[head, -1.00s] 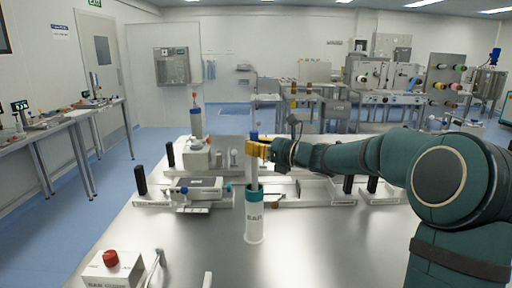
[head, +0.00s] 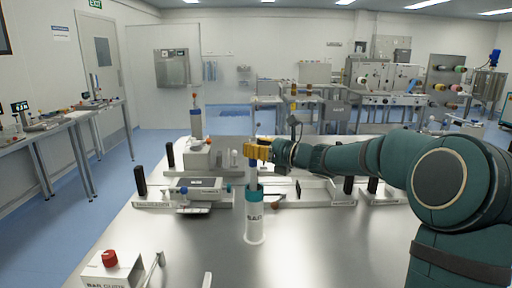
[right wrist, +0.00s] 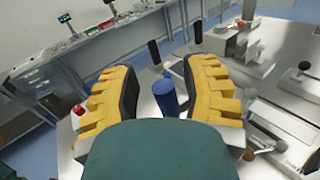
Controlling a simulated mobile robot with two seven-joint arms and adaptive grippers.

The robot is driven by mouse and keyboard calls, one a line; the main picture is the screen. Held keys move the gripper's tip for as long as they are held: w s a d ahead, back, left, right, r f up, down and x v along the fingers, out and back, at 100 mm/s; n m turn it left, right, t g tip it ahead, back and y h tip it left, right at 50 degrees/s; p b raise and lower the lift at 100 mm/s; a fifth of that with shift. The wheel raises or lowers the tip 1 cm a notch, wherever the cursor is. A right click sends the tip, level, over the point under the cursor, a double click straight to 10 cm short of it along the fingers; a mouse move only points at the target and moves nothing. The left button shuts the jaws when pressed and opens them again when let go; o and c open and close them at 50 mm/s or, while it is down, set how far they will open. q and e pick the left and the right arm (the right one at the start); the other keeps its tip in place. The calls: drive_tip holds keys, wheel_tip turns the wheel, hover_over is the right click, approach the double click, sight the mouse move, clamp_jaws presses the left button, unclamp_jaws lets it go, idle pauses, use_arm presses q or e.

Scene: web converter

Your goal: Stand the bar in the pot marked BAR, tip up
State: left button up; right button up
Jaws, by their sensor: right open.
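The bar (head: 253,176), pale with a blue upper end, stands in the white pot marked BAR (head: 254,225), which has a teal band near its mouth. The blue end points up and the bar is near upright; its lower part is hidden in the pot. My right gripper (head: 257,152), with yellow fingers, is at the bar's upper end, just above the pot. In the right wrist view, the fingers are spread apart and the bar's blue end (right wrist: 166,97) shows between them, not gripped. My left gripper is not in view.
A control box with a red button (head: 110,259) stands at the table's front left. A low machine with a grey unit (head: 198,190) and dark posts lies behind the pot. The steel table is clear right of the pot.

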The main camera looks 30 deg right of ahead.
drive_tip(key=shift+r+p, duration=0.35)
drive_tip(key=shift+r, duration=0.05)
drive_tip(key=shift+r+p, duration=0.35)
drive_tip(key=shift+p, duration=0.15)
drive_tip(key=v, duration=1.2)
drive_tip(key=shift+f+b, duration=0.25)
drive_tip(key=shift+b, duration=0.05)
